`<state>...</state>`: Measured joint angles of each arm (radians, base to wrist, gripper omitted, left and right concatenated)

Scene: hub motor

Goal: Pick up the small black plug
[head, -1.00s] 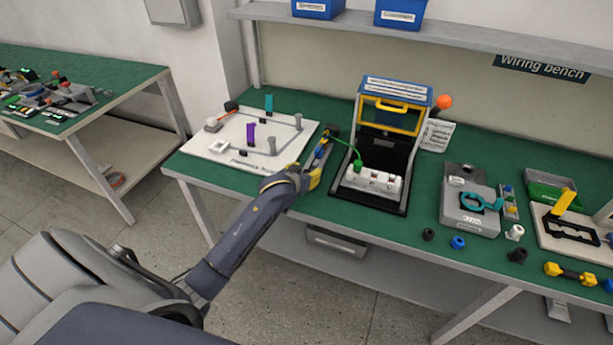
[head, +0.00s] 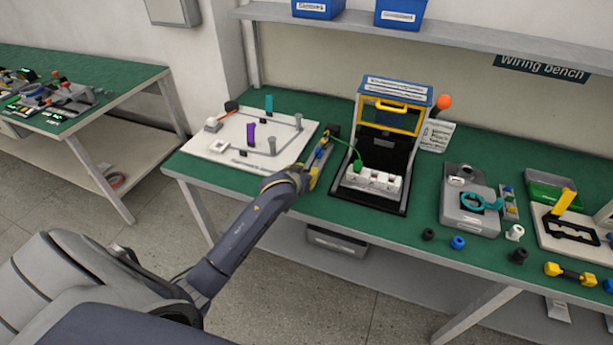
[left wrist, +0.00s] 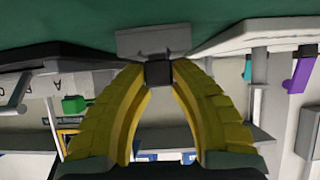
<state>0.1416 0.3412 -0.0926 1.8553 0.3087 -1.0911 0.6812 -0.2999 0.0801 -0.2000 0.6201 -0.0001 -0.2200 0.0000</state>
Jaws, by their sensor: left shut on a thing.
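My left gripper (head: 322,150) is over the bench between the white panel and the black test stand. In the left wrist view its yellow fingers (left wrist: 158,75) are shut on a small black plug (left wrist: 159,73), whose end shows between the tips. A grey block (left wrist: 155,40) is right behind the plug; I cannot tell whether they touch. In the head view the held plug is hidden by the gripper. Other small black pieces stand at the bench's front right, one (head: 428,234) beside a blue ring and one (head: 518,255) farther right. My right gripper is not in view.
The black stand (head: 396,205) with a white socket strip (head: 372,183) and green cable (head: 345,146) is close right of my gripper. The white panel (head: 200,150) with upright pegs is at left. A grey fixture (head: 470,220) stands farther right.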

